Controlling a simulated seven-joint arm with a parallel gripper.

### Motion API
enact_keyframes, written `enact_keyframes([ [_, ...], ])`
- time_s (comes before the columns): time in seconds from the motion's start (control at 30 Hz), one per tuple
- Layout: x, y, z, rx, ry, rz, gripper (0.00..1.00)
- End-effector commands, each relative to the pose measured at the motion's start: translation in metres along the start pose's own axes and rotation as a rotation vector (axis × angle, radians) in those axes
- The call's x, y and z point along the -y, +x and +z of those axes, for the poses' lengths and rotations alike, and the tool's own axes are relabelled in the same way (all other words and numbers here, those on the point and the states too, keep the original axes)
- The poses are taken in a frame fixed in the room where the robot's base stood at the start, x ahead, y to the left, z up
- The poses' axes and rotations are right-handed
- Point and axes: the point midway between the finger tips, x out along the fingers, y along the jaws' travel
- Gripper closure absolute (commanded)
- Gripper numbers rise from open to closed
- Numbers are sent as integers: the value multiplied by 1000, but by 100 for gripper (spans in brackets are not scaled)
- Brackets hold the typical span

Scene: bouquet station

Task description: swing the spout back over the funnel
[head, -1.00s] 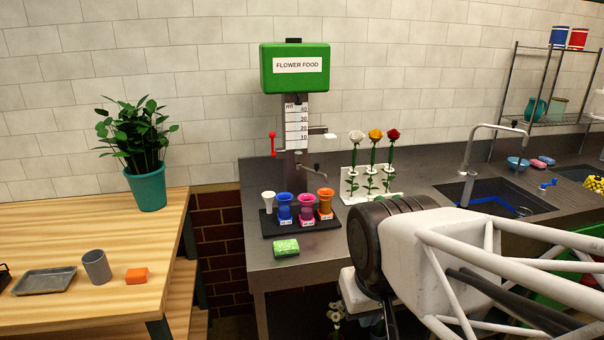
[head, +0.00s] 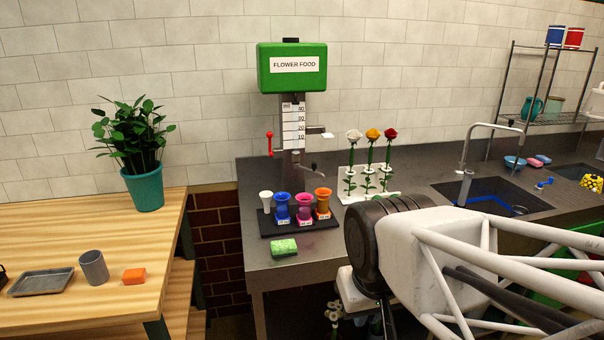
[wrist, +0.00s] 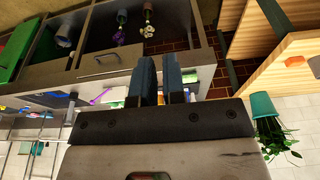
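The green flower-food dispenser (head: 292,68) stands on the counter against the wall. Low on its column a thin metal spout (head: 309,167) points out to the right, with a dark knob on it. A white funnel-shaped cup (head: 265,201) stands at the left end of the black tray (head: 290,231), left of the spout and apart from it; I take it for the funnel. My gripper (wrist: 161,62) shows in the wrist view with its two blue-grey fingers parted and nothing between them. The fingers are not visible in the head view, where my arm fills the lower right, away from the spout.
Blue (head: 282,206), pink (head: 304,206) and orange (head: 322,201) vases stand on the tray. A green sponge (head: 284,247) lies in front. A white rack (head: 368,186) of three roses stands right of the dispenser. A red lever (head: 269,143) is on the column's left.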

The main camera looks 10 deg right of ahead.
Motion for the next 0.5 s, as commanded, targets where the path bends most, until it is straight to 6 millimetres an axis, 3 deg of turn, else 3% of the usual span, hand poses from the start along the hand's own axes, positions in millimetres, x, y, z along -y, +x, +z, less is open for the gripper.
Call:
enact_keyframes([
  [0.03,0,0,-1,1,2,-1,82],
  [0.2,2,-1,-8,13,30,-17,56],
  [0.5,10,-4,-47,83,184,-102,54],
])
